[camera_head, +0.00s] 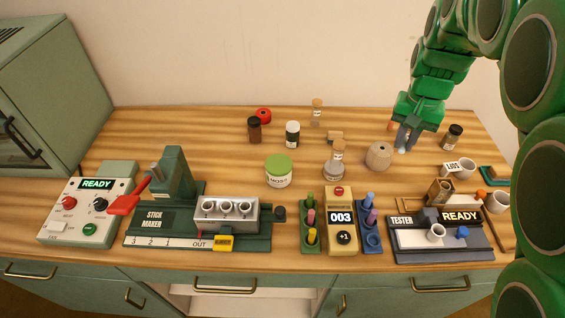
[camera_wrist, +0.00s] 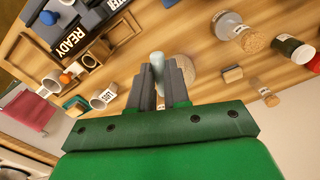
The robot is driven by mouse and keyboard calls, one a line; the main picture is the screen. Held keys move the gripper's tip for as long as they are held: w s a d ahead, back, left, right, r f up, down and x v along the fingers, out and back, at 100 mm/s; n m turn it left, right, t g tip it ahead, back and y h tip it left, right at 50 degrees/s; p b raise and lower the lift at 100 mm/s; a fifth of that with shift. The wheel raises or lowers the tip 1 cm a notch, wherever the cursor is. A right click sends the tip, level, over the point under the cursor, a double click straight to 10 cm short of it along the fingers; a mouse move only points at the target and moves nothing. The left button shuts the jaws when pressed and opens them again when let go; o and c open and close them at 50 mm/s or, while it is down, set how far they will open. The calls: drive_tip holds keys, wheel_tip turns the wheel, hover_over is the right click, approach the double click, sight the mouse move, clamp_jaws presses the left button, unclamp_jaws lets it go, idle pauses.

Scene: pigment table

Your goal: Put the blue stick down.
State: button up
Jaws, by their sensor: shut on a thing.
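My gripper (camera_head: 405,138) is over the back right of the table, fingers pointing down. It is shut on a pale bluish stick; its light tip (camera_head: 402,150) shows just below the fingers. In the wrist view my gripper (camera_wrist: 161,85) has the stick (camera_wrist: 157,61) between its grey fingers, its rounded end sticking out past them. Whether the tip touches the table cannot be told. A blue rack (camera_head: 371,240) right of the counter holds a blue stick (camera_head: 368,200) and a pinkish one (camera_head: 372,217).
A round wooden block (camera_head: 379,156) stands just left of my gripper. A dark-capped jar (camera_head: 452,137) and a fallen white cup (camera_head: 459,168) are to the right. The tester (camera_head: 440,250) is in front, the stick maker (camera_head: 160,228) at left. Some bare table surrounds the gripper.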

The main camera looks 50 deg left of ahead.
drive_tip(key=s+a+n, duration=0.2)
drive_tip(key=s+a, duration=0.7)
drive_tip(key=s, duration=0.5)
drive_tip(key=s+a+n, duration=0.2)
drive_tip(key=s+a, duration=0.6)
drive_tip(key=s, duration=0.6)
hover_over(252, 177)
drive_tip(key=d, duration=0.1)
drive_tip(key=f, duration=1.3)
drive_tip(key=shift+s+d+f, duration=0.15)
drive_tip(key=shift+s+f, duration=0.15)
drive_tip(key=shift+s, duration=0.05)
drive_tip(key=shift+w+a+f, duration=0.25)
drive_tip(key=shift+a+f, duration=0.35)
drive_tip(key=shift+f, duration=1.7)
